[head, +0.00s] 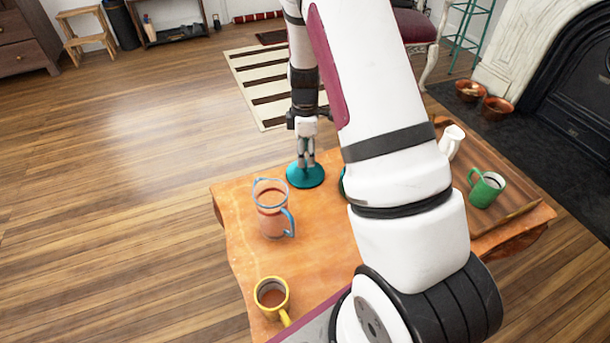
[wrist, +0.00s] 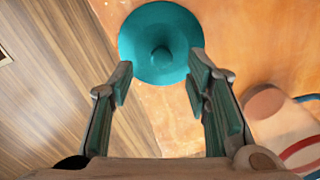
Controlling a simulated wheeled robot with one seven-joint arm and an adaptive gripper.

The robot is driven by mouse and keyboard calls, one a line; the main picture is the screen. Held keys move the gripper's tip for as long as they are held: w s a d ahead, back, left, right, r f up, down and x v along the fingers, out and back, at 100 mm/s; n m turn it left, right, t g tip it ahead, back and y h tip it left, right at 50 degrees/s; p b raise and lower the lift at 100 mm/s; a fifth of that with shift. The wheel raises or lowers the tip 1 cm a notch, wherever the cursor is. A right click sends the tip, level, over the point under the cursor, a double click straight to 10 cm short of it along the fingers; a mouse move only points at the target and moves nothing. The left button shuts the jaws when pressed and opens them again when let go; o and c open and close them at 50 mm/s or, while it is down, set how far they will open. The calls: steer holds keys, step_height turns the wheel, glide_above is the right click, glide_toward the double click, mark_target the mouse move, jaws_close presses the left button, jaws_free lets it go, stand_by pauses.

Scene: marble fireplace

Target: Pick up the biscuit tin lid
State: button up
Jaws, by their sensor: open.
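The biscuit tin lid is a round teal disc with a small raised knob in its middle. In the head view the lid (head: 305,175) lies on the orange-brown table (head: 320,240) near its far left edge. It also shows in the wrist view, where the lid (wrist: 160,30) lies beyond the fingertips. My gripper (head: 306,162) points down just above the lid. In the wrist view my gripper (wrist: 160,80) is open, with nothing between its fingers and the knob roughly in line with the gap. Another teal piece (head: 343,182) is mostly hidden behind my arm.
A glass pitcher (head: 270,210) with a blue handle stands close to the lid. A yellow mug (head: 272,295) is at the near left. A wooden tray (head: 515,205) holds a green mug (head: 486,188) and a white jug (head: 451,141). My arm hides the table's middle.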

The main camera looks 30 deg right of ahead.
mark_target(305, 169)
steer(key=shift+f+b, duration=1.25)
steer(key=shift+f, duration=1.5)
steer(key=shift+s, duration=0.1)
jaws_close()
